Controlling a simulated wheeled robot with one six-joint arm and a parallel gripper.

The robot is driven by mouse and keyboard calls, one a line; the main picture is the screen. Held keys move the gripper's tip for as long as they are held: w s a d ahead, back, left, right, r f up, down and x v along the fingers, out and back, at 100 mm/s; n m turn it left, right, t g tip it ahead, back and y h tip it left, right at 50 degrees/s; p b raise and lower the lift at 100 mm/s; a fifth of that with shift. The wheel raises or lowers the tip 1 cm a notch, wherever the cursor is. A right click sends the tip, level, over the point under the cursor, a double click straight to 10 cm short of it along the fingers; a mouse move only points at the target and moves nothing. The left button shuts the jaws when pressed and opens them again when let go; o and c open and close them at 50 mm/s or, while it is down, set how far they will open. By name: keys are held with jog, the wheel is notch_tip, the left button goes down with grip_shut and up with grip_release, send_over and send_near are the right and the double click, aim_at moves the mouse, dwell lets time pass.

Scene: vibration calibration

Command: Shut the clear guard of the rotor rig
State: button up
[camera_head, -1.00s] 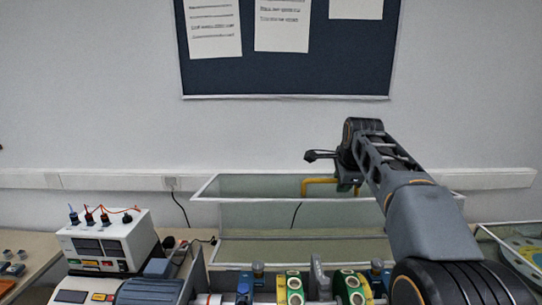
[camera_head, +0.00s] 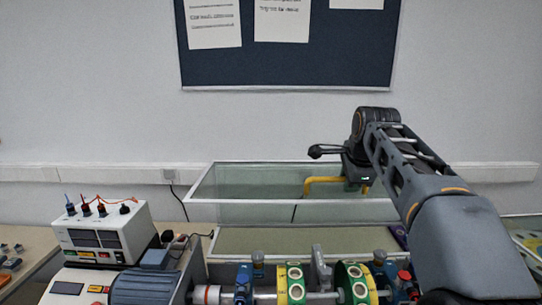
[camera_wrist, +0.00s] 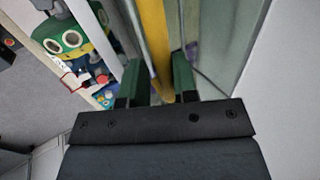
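The clear guard (camera_head: 240,207) of the rotor rig is a see-through box with pale edges. It is raised behind and above the rig, tilted open. Its yellow handle (camera_head: 322,181) shows on the front side. My gripper (camera_head: 361,181) is at the right end of the handle. The rotor shaft (camera_head: 318,296) carries green-and-yellow discs (camera_head: 291,285) below the guard. The right end of the rig is hidden by my arm.
A white instrument box (camera_head: 103,236) with coloured leads stands left of the rig, beside a grey motor (camera_head: 146,287). A dark notice board (camera_head: 290,60) hangs on the wall behind. The space above the rotor discs looks clear.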

aim_at(352, 201)
jog(key=shift+s+f+b, duration=0.3)
jog(key=shift+s+b, duration=0.2)
jog(key=shift+s, duration=0.1)
jog(key=shift+s+f+b, duration=0.2)
jog(key=shift+s+b, duration=0.35)
jog(key=shift+s, duration=0.3)
jog(key=shift+s+f+b, duration=0.15)
jog(key=shift+s+b, duration=0.35)
jog(key=shift+s, duration=0.35)
jog(key=s+f+b, duration=0.4)
jog(key=s+b, duration=0.2)
jog(key=s, duration=0.2)
jog(key=shift+b, duration=0.3)
jog(key=shift+s, duration=0.15)
